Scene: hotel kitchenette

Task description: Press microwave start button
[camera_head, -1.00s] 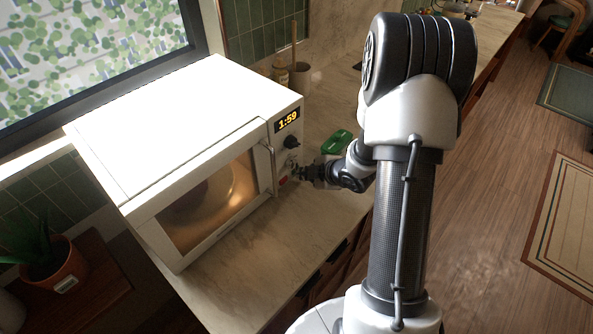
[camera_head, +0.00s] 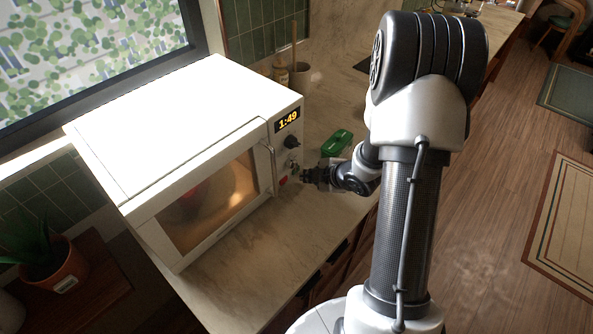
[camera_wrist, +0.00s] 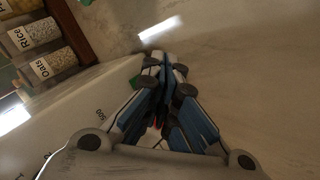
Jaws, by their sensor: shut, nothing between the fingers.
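The white microwave (camera_head: 170,120) stands on the counter with its door shut and its window lit orange from inside. Its display (camera_head: 288,121) reads 1:49. Below the display are a black knob (camera_head: 291,142) and a red button (camera_head: 283,181) low on the control panel. My gripper (camera_head: 305,176) is just to the right of the panel's lower part, pointing at it, with a small gap seen from the head camera. In the wrist view my gripper (camera_wrist: 160,75) has its fingers together and empty. A reddish spot shows between the finger links there.
A green object (camera_head: 337,142) lies on the counter behind my gripper. A utensil pot (camera_head: 299,76) and a bottle (camera_head: 281,73) stand behind the microwave. Labelled jars (camera_wrist: 50,62) show in the wrist view. Counter in front of the microwave is clear.

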